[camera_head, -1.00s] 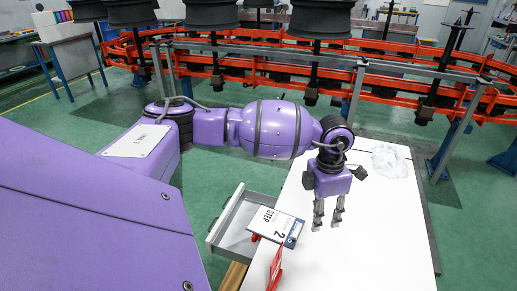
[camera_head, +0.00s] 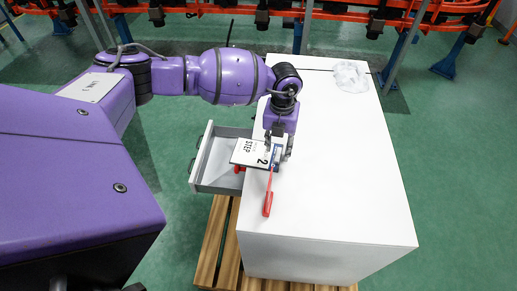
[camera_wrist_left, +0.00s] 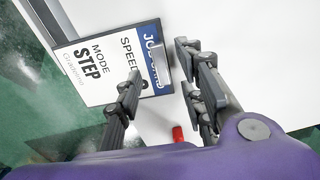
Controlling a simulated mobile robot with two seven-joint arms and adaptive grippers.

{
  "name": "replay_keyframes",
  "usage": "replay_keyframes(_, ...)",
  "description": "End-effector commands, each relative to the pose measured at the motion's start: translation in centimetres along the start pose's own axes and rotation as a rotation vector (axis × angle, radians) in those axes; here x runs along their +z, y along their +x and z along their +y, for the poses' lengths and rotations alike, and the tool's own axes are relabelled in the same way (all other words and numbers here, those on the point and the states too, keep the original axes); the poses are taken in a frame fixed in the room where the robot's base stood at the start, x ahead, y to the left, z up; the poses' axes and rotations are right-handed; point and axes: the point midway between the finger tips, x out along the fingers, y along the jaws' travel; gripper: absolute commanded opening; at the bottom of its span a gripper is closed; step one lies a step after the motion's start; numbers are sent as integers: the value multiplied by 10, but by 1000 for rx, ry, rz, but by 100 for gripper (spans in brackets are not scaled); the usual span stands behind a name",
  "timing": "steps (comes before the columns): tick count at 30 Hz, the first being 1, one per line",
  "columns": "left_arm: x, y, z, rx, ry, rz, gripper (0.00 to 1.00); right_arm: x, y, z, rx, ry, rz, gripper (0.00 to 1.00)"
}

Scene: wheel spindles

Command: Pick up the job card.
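The job card (camera_head: 250,153) is a white board with black print and a blue strip at its right end. It juts past the left edge of the white cabinet top, above the open drawer. My left gripper (camera_head: 281,152) is at the card's blue end, pointing down. In the left wrist view, the two fingers (camera_wrist_left: 160,85) are spread apart, with the card's blue "JOB CARD" strip (camera_wrist_left: 153,62) between or just below them. One finger overlaps the card (camera_wrist_left: 90,65) in that view. Whether a finger touches it, I cannot tell. My right gripper is not in view.
A grey drawer (camera_head: 205,178) stands open at the cabinet's left side. A red item (camera_head: 268,197) is close to the card and gripper.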

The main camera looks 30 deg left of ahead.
Motion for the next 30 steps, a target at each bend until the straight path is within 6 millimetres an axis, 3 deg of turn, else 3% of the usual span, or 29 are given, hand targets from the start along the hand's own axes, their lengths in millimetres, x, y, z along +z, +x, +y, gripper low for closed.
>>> replay_keyframes(6, -1, 27, -1, -2, 1, 2, 36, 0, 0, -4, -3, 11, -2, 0)
replay_keyframes(14, 0, 29, 0, -1, 2, 0, 36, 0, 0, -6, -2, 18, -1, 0)
replay_keyframes(22, 0, 29, 0, -2, 2, 0, 0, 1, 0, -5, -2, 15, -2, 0)
replay_keyframes(30, 0, 29, 0, -2, 2, 0, 0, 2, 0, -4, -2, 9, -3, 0)
